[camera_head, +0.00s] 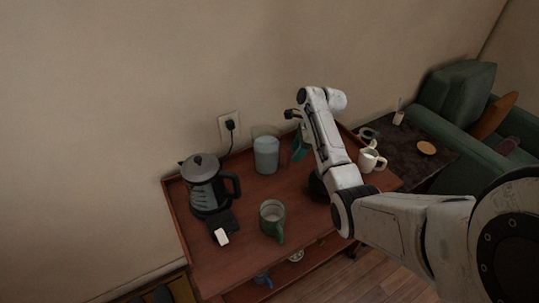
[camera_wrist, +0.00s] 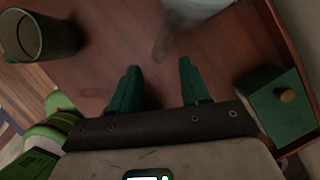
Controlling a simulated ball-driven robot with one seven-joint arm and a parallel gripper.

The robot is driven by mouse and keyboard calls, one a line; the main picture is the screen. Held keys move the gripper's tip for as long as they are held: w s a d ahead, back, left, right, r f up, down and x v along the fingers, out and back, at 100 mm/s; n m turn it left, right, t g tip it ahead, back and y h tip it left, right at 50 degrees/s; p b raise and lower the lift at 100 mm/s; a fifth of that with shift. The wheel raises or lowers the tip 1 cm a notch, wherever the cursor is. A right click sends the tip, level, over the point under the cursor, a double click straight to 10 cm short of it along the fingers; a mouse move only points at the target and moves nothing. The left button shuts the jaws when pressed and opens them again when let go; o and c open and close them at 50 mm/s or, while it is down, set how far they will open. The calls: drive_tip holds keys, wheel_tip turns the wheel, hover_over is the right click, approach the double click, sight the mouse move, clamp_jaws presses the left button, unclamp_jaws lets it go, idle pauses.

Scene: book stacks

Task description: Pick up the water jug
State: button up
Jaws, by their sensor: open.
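A pale blue, see-through vessel (camera_head: 266,155), which I take to be the water jug, stands upright near the back of the wooden tabletop, by the wall. No handle on it is clear to me. In the wrist view a pale, see-through shape (camera_wrist: 198,9) is cut off at the top edge, probably the same vessel. My gripper (camera_wrist: 158,66) is open, with two dark green fingers apart and bare tabletop between and ahead of them. Nothing is held. In the head view my arm hides most of the gripper.
A black-and-grey kettle (camera_head: 203,185) stands on the left of the tabletop (camera_head: 240,250). A green mug (camera_head: 272,218) is near the front; a white mug (camera_head: 369,160) is on the right. A green box (camera_wrist: 275,105) with a yellow knob lies right of my fingers. A socket (camera_head: 229,126) is on the wall.

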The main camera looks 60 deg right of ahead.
sight(289, 159)
drive_tip(key=shift+w+x, duration=0.2)
drive_tip(key=shift+x, duration=2.6)
drive_tip(key=shift+r, duration=0.1)
clamp_jaws()
drive_tip(key=shift+w+r, duration=0.1)
drive_tip(key=shift+r, duration=0.05)
